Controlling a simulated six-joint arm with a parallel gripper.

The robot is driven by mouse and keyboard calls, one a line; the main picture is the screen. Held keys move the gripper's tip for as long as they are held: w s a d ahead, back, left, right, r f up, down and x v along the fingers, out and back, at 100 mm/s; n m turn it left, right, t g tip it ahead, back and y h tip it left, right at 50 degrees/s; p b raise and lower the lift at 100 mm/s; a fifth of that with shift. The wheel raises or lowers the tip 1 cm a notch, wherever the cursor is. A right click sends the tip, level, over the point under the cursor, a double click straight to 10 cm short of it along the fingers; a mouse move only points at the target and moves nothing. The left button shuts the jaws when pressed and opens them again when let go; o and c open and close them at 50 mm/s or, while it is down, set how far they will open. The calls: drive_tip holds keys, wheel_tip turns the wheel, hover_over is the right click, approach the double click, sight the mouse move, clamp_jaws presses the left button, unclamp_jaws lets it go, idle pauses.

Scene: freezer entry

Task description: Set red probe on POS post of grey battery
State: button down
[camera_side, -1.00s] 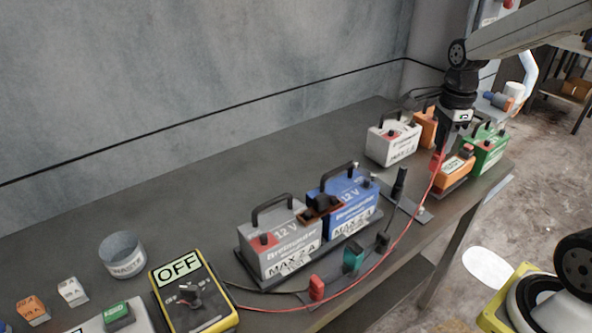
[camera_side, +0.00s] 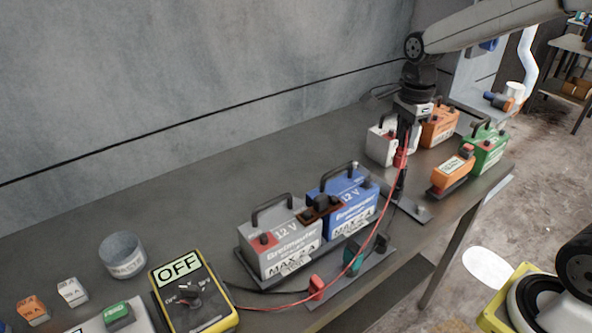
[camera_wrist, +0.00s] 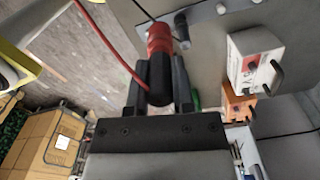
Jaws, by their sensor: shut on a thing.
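In the wrist view the red probe (camera_wrist: 160,40) sits between the two dark fingers of my gripper (camera_wrist: 158,85). The grey battery (camera_side: 290,243) stands at the middle of the bench, well to the left of my gripper. Its red POS post (camera_side: 264,239) is on its top left, with nothing on it. The black probe (camera_side: 399,187) stands upright just below the red one in the side view.
The blue battery (camera_side: 348,207) stands right beside the grey one, with a brown link between them. The yellow meter (camera_side: 192,300) reads OFF. The bench behind the grey battery is clear.

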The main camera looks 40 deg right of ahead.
drive_tip(key=w+a+n, duration=0.1)
drive_tip(key=a+n, duration=0.3)
drive_tip(key=a, duration=1.2)
drive_tip(key=w+a+r+n, duration=0.1)
drive_tip(key=a+n, duration=0.4)
drive_tip(key=a, duration=1.1)
drive_tip(key=shift+w, duration=0.8)
drive_tip(key=shift+a+f, duration=0.1)
drive_tip(key=shift+f, duration=1.85)
drive_tip(key=shift+f, duration=1.45)
drive_tip(key=shift+c, duration=2)
unclamp_jaws()
drive_tip(key=shift+r, duration=0.1)
